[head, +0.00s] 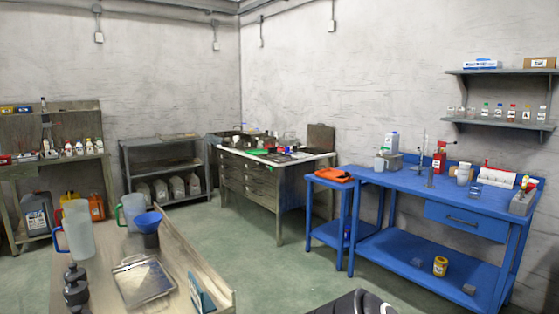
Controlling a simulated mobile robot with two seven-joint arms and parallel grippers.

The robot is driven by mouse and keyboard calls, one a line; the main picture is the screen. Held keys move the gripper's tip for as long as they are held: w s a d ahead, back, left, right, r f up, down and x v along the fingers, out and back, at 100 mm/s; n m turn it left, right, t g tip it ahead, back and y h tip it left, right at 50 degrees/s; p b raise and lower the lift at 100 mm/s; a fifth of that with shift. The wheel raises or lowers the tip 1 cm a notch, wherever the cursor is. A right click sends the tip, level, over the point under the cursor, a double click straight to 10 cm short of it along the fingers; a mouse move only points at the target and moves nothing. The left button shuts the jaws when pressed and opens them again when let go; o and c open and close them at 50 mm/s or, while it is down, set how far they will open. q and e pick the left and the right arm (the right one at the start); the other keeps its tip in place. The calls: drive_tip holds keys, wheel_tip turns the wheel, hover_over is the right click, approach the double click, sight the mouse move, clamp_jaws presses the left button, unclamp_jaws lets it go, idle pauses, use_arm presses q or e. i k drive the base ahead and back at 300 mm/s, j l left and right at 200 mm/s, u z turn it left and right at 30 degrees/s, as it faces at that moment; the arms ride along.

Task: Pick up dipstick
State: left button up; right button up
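I cannot make out a dipstick for certain in the head view; at this distance a thin rod is too small to tell. Several small tools and vessels stand on the blue workbench (400,177) at the right, among them a clear upright cylinder (424,148) and a red device (439,160). Neither of my grippers is in view.
A small blue side table (325,185) with an orange item adjoins the workbench. A drawer cabinet (250,187) and grey shelf rack (165,150) stand at the back. A bottle shelf (505,122) hangs at the right. Green floor (275,262) is clear in the middle.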

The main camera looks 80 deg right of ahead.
sight(525, 180)
drive_tip(key=z, duration=0.4)
drive_tip(key=l+z, duration=0.15)
drive_tip(key=z, duration=0.3)
drive_tip(key=l+z, duration=0.1)
drive_tip(key=z, duration=0.3)
drive_tip(key=l+z, duration=0.2)
drive_tip(key=z, duration=0.15)
drive_tip(key=l+z, duration=0.15)
drive_tip(key=z, duration=0.2)
drive_tip(key=l+z, duration=0.3)
drive_tip(key=i+l+z, duration=0.15)
drive_tip(key=z, duration=0.3)
drive_tip(key=i+l+z, duration=0.25)
drive_tip(key=z, duration=0.25)
drive_tip(key=i+l+z, duration=0.5)
drive_tip(key=i+z, duration=0.15)
drive_tip(key=i, duration=0.15)
drive_tip(key=i+l, duration=0.15)
drive_tip(key=i, duration=0.4)
drive_tip(key=i+l, duration=0.2)
drive_tip(key=i, duration=0.3)
